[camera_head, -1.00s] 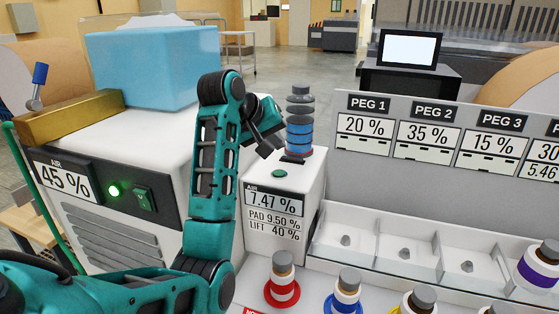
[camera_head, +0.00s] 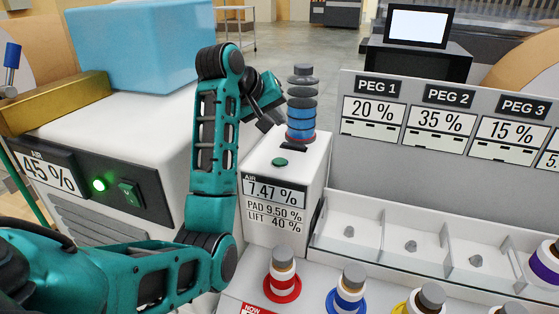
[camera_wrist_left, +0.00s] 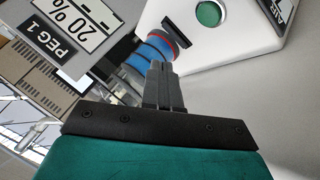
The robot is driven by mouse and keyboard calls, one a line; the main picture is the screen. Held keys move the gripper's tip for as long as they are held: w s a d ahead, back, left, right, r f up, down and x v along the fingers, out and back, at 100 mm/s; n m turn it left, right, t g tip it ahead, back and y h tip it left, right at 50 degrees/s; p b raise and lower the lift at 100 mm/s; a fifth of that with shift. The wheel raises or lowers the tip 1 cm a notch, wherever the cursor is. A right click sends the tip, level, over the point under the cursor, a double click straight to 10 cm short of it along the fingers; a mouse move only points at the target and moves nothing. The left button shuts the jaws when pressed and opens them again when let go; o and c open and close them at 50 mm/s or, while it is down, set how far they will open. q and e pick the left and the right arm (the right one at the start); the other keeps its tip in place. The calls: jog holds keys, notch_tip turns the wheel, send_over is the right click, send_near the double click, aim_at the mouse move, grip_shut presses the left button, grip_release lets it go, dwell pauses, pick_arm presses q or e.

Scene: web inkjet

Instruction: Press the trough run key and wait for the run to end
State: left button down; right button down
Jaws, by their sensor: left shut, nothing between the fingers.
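A round green key (camera_head: 280,162) sits on top of the white box (camera_head: 311,172), whose panel reads AIR 7.47 %, PAD 9.50 %, LIFT 40 %. The key also shows at the top of the left wrist view (camera_wrist_left: 208,13). My left gripper (camera_head: 266,123) is shut and empty, above and behind the key and apart from it. Its fingertips (camera_wrist_left: 160,68) appear in front of the blue ringed stack (camera_head: 302,118) in the left wrist view. A green lamp (camera_head: 99,184) glows beside a green rocker switch (camera_head: 130,193) on the AIR 45 % unit. My right gripper is out of view.
A grey panel (camera_head: 387,145) with PEG 1, PEG 2 and PEG 3 signs stands behind open bays (camera_head: 411,262). Several colour-collared bottles, including a red one (camera_head: 282,278), stand in front. A blue box (camera_head: 140,45) and brass bar (camera_head: 55,102) lie on the left unit.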

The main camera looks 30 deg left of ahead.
aim_at(276, 162)
pick_arm(q)
notch_tip(276, 162, down, 8)
jog(key=shift+r+b, duration=0.2)
jog(key=shift+b, duration=0.25)
dwell(1.9)
jog(key=shift+f+p, duration=0.3)
jog(key=shift+f, duration=0.1)
jog(key=shift+f, duration=0.5)
dwell(0.7)
jog(key=shift+r, duration=0.9)
jog(key=shift+r, duration=2.55)
jog(key=shift+f, duration=0.1)
